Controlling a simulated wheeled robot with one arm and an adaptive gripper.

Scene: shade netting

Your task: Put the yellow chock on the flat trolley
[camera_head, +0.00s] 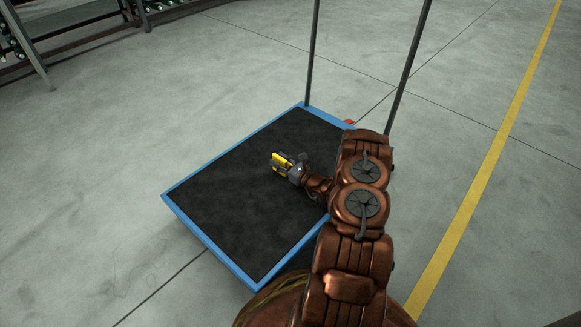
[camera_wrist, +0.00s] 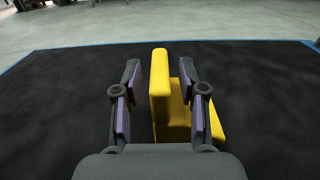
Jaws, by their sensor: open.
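The flat trolley (camera_head: 225,205) has a black deck with a blue rim and stands in the middle of the head view. The yellow chock (camera_head: 281,160) is at the deck's middle, partly hidden by my gripper in the head view. In the wrist view the yellow chock (camera_wrist: 160,88) shows an upright slab with a lower block to its right. My gripper (camera_wrist: 163,85) is open, with one finger on each side of the upright slab. A gap shows on the left; on the right the finger is close to the yellow block. The chock appears to rest on the black deck.
Two dark upright handle posts (camera_head: 311,55) rise from the trolley's far right edge. A rack (camera_head: 35,50) stands at the upper left. A yellow floor line (camera_head: 485,185) runs along the right. The black deck around the chock is bare.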

